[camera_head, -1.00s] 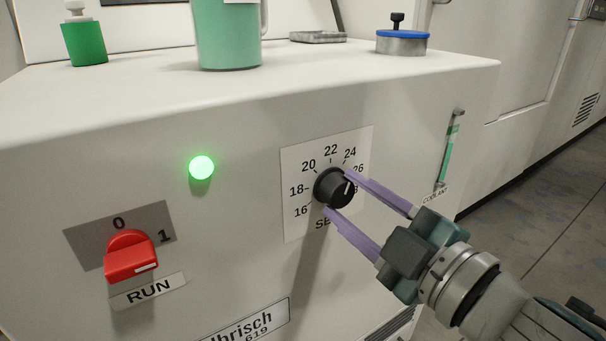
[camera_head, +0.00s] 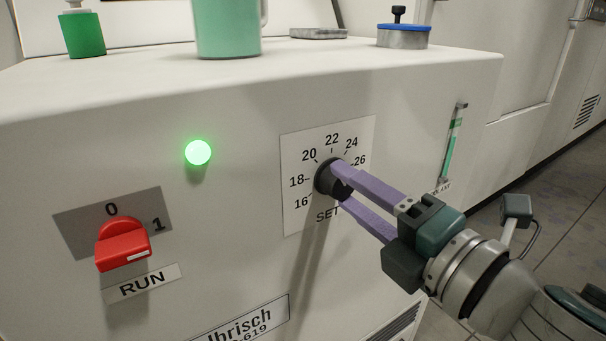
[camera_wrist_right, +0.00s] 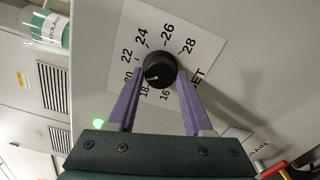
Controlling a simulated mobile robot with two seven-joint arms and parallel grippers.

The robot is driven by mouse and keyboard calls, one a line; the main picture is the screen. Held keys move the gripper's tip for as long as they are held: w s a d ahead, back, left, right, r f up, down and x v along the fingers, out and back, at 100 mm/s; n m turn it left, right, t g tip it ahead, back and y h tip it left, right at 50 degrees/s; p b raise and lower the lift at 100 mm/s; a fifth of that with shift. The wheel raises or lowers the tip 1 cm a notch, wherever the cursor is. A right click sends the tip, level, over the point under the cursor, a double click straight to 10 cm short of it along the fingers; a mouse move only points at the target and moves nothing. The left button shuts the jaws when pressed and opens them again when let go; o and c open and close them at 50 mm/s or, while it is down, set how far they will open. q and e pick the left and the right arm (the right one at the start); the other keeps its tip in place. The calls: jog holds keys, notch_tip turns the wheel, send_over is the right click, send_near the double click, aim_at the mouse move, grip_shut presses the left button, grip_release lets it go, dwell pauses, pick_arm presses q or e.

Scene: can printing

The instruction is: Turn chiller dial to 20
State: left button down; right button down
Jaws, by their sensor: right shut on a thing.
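The black chiller dial (camera_head: 325,180) sits on a white scale plate (camera_head: 295,222) marked from 16 up to 28, on the front of the chiller. My right gripper (camera_head: 340,184) is shut on the dial, with one purple finger on each side of it. In the right wrist view the dial (camera_wrist_right: 160,66) shows between the fingertips (camera_wrist_right: 160,74). Its white mark points to the lower left there, toward the 18 and 20 side; the exact value is hard to read. In the head view the fingers hide the mark. My left gripper is not in view.
A red RUN switch (camera_head: 122,248) and a lit green lamp (camera_head: 198,152) are on the panel, left of the dial. A coolant gauge (camera_head: 452,147) is to its right. A green bottle (camera_head: 84,36), a green jug (camera_head: 227,30) and a blue-rimmed container (camera_head: 403,38) stand on top.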

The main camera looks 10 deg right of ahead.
jog(key=shift+n, duration=0.7)
jog(key=shift+c, duration=1.5)
grip_release()
